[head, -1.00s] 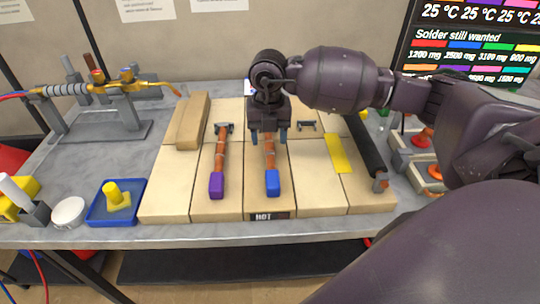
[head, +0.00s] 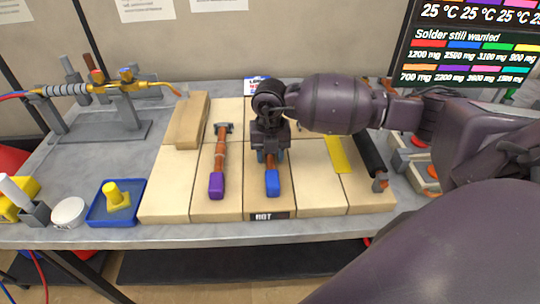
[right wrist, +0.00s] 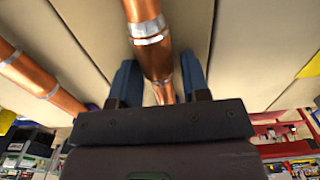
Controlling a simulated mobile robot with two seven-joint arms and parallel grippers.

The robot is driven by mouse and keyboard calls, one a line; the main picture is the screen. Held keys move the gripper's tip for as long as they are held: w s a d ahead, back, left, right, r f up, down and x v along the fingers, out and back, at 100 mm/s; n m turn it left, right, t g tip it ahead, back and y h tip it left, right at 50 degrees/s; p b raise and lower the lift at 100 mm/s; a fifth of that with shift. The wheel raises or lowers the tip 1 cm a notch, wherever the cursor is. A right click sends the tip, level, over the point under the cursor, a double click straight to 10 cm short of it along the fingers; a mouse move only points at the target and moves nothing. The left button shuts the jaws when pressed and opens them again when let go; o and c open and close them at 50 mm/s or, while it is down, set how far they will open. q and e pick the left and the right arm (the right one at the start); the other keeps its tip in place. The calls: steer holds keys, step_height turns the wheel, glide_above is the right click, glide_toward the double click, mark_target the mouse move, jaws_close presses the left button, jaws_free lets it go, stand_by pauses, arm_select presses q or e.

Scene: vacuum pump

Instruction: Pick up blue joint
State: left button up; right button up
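The blue joint (head: 272,183), a copper pipe with a blue end, lies lengthwise on the tan boards in the head view. My right gripper (head: 271,156) is low over its middle, hiding the far part. In the right wrist view, the copper pipe of the blue joint (right wrist: 151,45) with silvery bands runs between the two blue fingers of my right gripper (right wrist: 160,72). The fingers are open, one on each side, with gaps to the pipe. My left gripper is not in view.
A similar purple-ended joint (head: 216,185) lies close on the left, and its pipe shows in the wrist view (right wrist: 38,75). A yellow strip (head: 338,154) and a dark bar (head: 369,154) lie right. A blue tray (head: 103,217) stands at the left.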

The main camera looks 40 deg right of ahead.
jaws_close()
steer(key=shift+r, duration=0.15)
